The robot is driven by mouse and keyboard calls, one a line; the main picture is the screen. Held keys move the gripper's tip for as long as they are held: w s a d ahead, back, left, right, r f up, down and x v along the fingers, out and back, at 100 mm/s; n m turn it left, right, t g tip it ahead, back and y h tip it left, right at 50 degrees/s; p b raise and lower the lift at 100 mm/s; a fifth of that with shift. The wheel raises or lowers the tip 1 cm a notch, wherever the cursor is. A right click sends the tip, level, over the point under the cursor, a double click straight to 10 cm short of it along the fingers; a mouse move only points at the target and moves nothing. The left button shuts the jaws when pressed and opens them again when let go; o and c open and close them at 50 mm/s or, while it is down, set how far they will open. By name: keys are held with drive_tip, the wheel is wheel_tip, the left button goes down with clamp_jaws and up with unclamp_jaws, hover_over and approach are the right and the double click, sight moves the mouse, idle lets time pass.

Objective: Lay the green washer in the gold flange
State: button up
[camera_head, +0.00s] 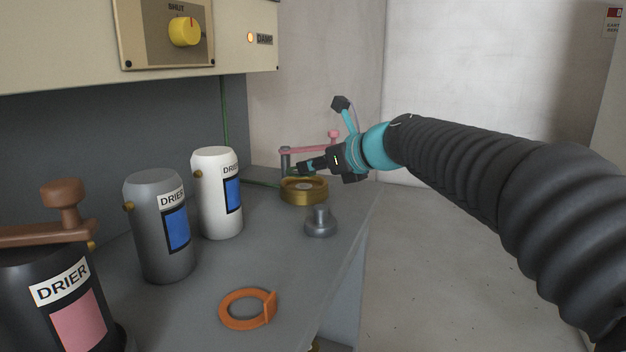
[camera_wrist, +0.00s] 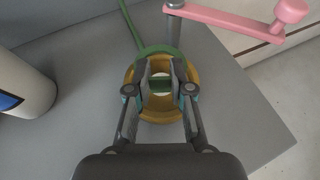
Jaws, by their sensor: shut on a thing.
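The gold flange (camera_head: 304,196) sits on the grey bench towards its far end; it also shows in the wrist view (camera_wrist: 160,117) below the fingers. My gripper (camera_wrist: 160,84) is shut on the green washer (camera_wrist: 152,49) by its tab, between the fingertips. In the wrist view the washer's ring overlaps the far part of the flange, and the fingers hide much of it. In the head view my gripper (camera_head: 305,168) is above the flange, and the washer is mostly hidden. I cannot tell whether washer and flange touch.
A pink-handled crank (camera_wrist: 235,17) on a grey post stands just behind the flange. A grey knobbed piece (camera_head: 320,223) stands in front of it. A white drier bottle (camera_head: 209,217), a grey one (camera_head: 150,250) and an orange washer (camera_head: 228,312) are nearer on the bench.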

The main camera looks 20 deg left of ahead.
drive_tip(key=shift+f, duration=1.3)
drive_tip(key=shift+f+b, duration=0.25)
drive_tip(key=shift+b, duration=0.1)
drive_tip(key=o, duration=0.8)
drive_tip(key=shift+r, duration=0.15)
drive_tip(key=shift+r, duration=0.2)
drive_tip(key=v, duration=1.2)
drive_tip(key=s+d+f+n+h, duration=0.4)
drive_tip(key=s+d+f+n, duration=0.3)
drive_tip(key=s+d+f, duration=0.1)
drive_tip(key=s+d+f+n+h, duration=0.4)
drive_tip(key=s+d+f+n, duration=0.4)
drive_tip(key=d+f, duration=0.1)
drive_tip(key=s+d+f+n+h, duration=0.4)
drive_tip(key=s+d+f+n, duration=0.4)
drive_tip(key=d, duration=0.1)
drive_tip(key=shift+s+d+f+g, duration=0.2)
drive_tip(key=shift+d+g, duration=0.05)
drive_tip(key=shift+g, duration=0.05)
